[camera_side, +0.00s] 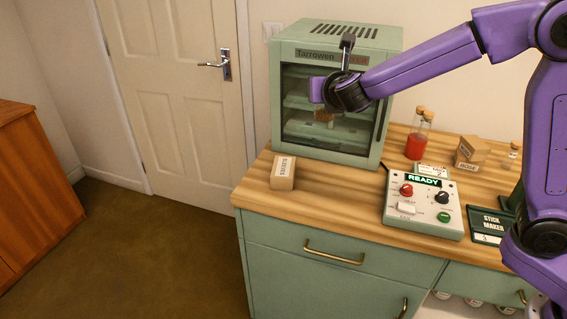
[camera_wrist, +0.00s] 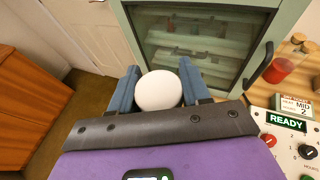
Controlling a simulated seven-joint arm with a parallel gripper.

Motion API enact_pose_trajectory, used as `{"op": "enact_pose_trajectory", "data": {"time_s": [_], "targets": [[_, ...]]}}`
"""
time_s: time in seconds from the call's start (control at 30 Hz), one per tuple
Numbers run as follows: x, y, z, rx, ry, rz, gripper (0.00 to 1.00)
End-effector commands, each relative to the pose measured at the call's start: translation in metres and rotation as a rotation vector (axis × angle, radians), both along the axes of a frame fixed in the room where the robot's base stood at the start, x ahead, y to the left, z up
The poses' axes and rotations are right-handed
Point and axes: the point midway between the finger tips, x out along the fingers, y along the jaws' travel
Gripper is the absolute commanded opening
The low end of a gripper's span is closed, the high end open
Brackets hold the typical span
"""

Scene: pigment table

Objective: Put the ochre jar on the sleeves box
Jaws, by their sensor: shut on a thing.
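My gripper (camera_side: 322,108) is raised in front of the green cabinet's glass door. It is shut on the ochre jar (camera_side: 324,116), whose ochre contents show just below the fingers in the side view. In the wrist view my gripper (camera_wrist: 160,88) has a finger on each side of the jar's round white top (camera_wrist: 159,91); the rest of the jar is hidden below it. The sleeves box (camera_side: 283,172) is a small tan carton with a white label, on the left end of the wooden worktop. The jar is above and to the right of it in the side view, apart from it.
The green cabinet (camera_side: 390,107) stands behind the gripper with its door shut. Bare worktop (camera_side: 325,190) lies right of the sleeves box.

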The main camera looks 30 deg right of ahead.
Motion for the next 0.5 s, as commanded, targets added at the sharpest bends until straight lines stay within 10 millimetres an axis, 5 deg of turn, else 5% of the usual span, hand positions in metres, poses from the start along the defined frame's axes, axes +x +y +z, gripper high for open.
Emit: {"op": "enact_pose_trajectory", "data": {"time_s": [0.2,0.5], "targets": [[0.000,0.000,-0.062,-0.004,0.002,-0.001,0.14],[0.012,0.003,-0.089,0.003,-0.002,-0.004,0.14]]}}
